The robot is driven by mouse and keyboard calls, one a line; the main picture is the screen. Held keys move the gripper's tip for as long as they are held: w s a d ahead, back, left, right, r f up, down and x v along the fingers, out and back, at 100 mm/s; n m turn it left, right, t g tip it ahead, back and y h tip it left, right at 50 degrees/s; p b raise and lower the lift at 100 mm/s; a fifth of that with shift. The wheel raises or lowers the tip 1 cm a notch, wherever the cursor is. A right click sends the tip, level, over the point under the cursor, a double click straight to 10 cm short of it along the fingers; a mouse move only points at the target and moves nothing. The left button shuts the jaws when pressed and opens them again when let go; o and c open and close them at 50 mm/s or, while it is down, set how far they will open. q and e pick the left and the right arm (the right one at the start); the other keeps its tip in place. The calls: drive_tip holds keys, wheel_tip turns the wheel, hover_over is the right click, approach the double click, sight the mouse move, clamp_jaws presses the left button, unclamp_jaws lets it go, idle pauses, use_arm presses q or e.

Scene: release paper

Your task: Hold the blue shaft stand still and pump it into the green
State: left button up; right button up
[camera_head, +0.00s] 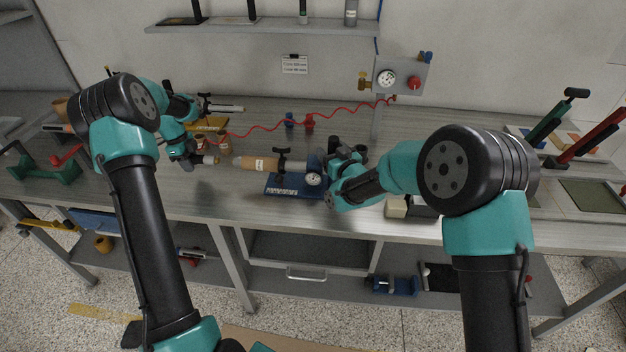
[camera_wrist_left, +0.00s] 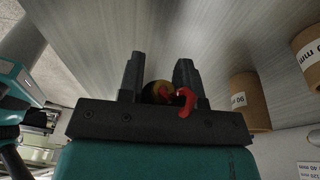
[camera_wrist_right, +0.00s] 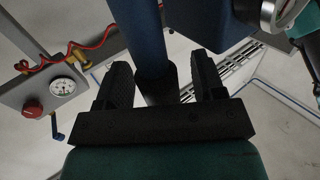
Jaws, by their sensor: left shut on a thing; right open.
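The blue shaft stand (camera_head: 284,189) sits on the bench at the middle of the head view. A shaft with a cardboard core (camera_head: 258,165) extends left from it, and a round dial gauge (camera_head: 313,179) is at its right end. My right gripper (camera_wrist_right: 160,62) is open, with a dark blue post (camera_wrist_right: 145,40) between its fingers in the right wrist view; contact is unclear. My left gripper (camera_wrist_left: 160,62) is shut on a dark round thing with a yellowish ring and a red hooked part (camera_wrist_left: 187,103). It is left of the core. The needle reading is too small to tell.
A red coiled hose (camera_head: 345,110) runs from the wall panel (camera_head: 402,76) towards my left wrist. Cardboard cores (camera_wrist_left: 250,100) stand nearby. A small blue and a red item (camera_head: 309,122) stand behind the shaft.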

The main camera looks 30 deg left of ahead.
drive_tip(key=v, duration=1.1)
use_arm(q)
drive_tip(key=shift+r, duration=0.1)
